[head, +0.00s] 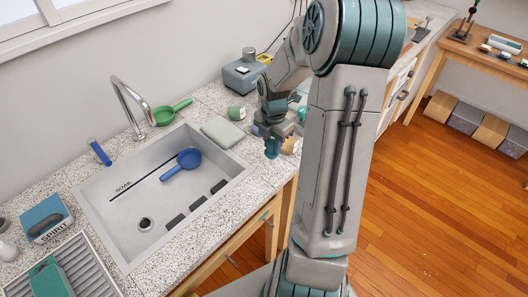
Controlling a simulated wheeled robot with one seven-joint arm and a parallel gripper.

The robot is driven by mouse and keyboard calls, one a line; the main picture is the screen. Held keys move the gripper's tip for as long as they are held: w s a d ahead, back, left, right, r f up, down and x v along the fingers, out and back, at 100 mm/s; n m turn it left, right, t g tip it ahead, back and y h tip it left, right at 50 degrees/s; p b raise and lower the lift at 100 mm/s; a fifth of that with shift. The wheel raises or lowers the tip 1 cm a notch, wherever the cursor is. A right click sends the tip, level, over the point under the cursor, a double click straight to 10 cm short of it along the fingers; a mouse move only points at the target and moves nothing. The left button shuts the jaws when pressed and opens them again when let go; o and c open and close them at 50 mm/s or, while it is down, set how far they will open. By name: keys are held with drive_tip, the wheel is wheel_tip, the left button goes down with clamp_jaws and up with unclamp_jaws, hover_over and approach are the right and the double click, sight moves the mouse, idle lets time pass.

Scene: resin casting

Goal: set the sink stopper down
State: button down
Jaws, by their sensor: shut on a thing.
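My gripper (271,147) hangs downward near the counter's front edge, to the right of the sink basin. It is shut on the sink stopper. The stopper is too small and too covered by the jaws to make out clearly. I cannot tell whether it touches the counter. The grey sink (224,181) is set into the speckled counter (60,187), with a round dark drain (145,224) in its floor.
A blue scoop (184,163) and several dark pieces lie in the sink. A blue-grey box (240,77) is at the back. My arm hides the counter at right.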

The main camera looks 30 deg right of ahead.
drive_tip(key=shift+w+a+f, duration=0.85)
drive_tip(key=shift+w+a, duration=0.05)
drive_tip(key=shift+w, duration=0.15)
drive_tip(key=shift+f+p, duration=0.4)
drive_tip(key=shift+f, duration=1.55)
drive_tip(key=shift+f, duration=0.15)
drive_tip(key=c, duration=1.1)
unclamp_jaws()
